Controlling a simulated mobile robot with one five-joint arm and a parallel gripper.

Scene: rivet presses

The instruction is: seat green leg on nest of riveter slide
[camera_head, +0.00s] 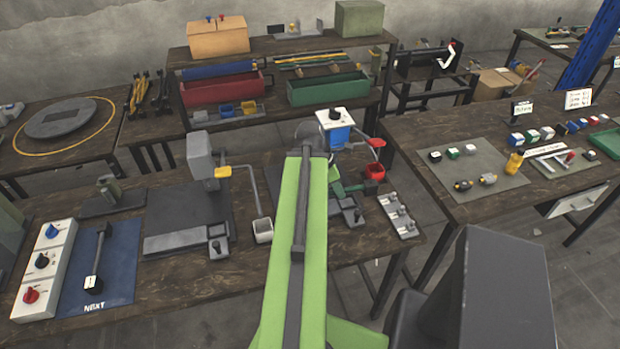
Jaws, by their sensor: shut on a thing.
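My lime-green arm reaches forward over the near bench and hides its middle. My gripper is hidden behind the arm, so its jaws and anything in them do not show. A dark green piece (352,187) shows just right of the arm, low over a grey base; I cannot tell whether it is the green leg. A blue press with a white top and black knob (334,120) stands behind the arm. A grey press (201,155) with a yellow tip stands to the left over a dark plate. The slide and its nest cannot be made out clearly.
A blue mat (98,268) and a white knob panel (44,262) are at bench left. The right bench (430,190) holds several small parts.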

